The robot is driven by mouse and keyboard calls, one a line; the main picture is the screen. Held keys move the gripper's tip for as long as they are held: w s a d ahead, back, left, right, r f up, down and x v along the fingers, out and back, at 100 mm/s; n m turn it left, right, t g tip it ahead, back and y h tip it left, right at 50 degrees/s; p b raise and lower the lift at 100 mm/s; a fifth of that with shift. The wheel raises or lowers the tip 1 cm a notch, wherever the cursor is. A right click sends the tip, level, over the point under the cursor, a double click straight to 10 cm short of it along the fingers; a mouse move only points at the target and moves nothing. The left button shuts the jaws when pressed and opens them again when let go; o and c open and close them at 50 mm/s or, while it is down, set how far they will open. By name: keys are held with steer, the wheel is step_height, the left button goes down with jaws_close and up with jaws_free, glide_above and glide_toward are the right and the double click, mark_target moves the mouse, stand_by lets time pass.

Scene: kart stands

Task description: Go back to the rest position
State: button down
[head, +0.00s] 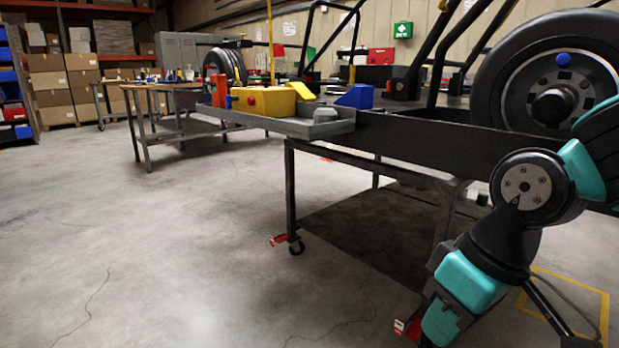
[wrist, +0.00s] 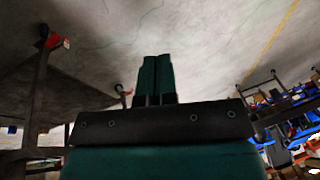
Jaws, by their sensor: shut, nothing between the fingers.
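My gripper (wrist: 156,62) shows in the wrist view with its two dark teal fingers together, shut and empty. Only bare concrete floor (wrist: 200,45) lies beyond the fingertips. In the head view my teal and black arm is folded at the right, in front of the kart stand (head: 290,190). My gripper cannot be made out in the head view.
A kart with a large wheel (head: 552,85) sits on the wheeled stand. A workbench (head: 150,87) stands farther back. The floor at the left (head: 110,230) is clear.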

steer(key=s+r+p, duration=0.2)
steer(key=s+r, duration=0.2)
steer(key=s, duration=0.4)
step_height(320, 180, up, 37)
steer(key=p, duration=3.6)
steer(key=shift+w+a+f+p, duration=0.15)
steer(key=shift+w+p, duration=0.15)
steer(key=shift+w, duration=0.1)
